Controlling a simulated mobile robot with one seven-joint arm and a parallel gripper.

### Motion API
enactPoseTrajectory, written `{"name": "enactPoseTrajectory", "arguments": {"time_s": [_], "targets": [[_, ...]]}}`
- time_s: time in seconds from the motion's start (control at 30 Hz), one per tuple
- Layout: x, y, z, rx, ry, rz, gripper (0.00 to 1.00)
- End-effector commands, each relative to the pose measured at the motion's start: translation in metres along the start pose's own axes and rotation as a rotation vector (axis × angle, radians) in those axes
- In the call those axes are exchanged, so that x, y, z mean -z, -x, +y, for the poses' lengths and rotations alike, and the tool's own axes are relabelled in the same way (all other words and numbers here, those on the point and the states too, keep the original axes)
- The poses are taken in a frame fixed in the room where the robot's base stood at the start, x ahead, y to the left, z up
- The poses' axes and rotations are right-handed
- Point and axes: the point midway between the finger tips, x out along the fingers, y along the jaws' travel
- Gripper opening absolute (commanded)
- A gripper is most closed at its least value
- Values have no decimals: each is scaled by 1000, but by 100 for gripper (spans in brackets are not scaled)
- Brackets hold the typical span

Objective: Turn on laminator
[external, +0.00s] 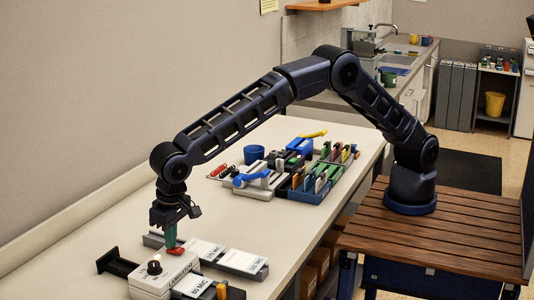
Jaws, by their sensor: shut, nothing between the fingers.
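The laminator (148,284) is a light grey box with lettering on it, at the front left of the long table, cut off by the bottom edge of the external view. A black round knob (154,267) stands on its top. A small red part (176,251) is at its far side. My gripper (170,245) points straight down with its green fingers shut and empty. The fingertips are right by the red part; I cannot tell whether they touch it. Part of the laminator's far side is hidden behind the fingers.
Labelled grey boxes (243,262) lie right of the laminator, and a black bracket-like piece (116,262) is at its left. Organizer trays (308,193) with coloured items and a blue cup (254,153) stand farther back. The table's middle (235,222) is clear.

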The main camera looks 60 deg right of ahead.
Motion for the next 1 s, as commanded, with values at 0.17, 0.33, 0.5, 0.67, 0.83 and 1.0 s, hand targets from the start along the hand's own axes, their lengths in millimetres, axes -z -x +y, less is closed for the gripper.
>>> {"name": "enactPoseTrajectory", "arguments": {"time_s": [0.17,0.33,0.5,0.67,0.83,1.0], "targets": [[-2,-3,0,-4,3,2,0],[-5,-2,0,-5,4,2,0],[-12,-1,0,-5,5,1,0],[-18,0,0,-5,5,1,0],[-19,1,0,-4,4,2,0],[-18,2,0,-4,3,3,0]]}}
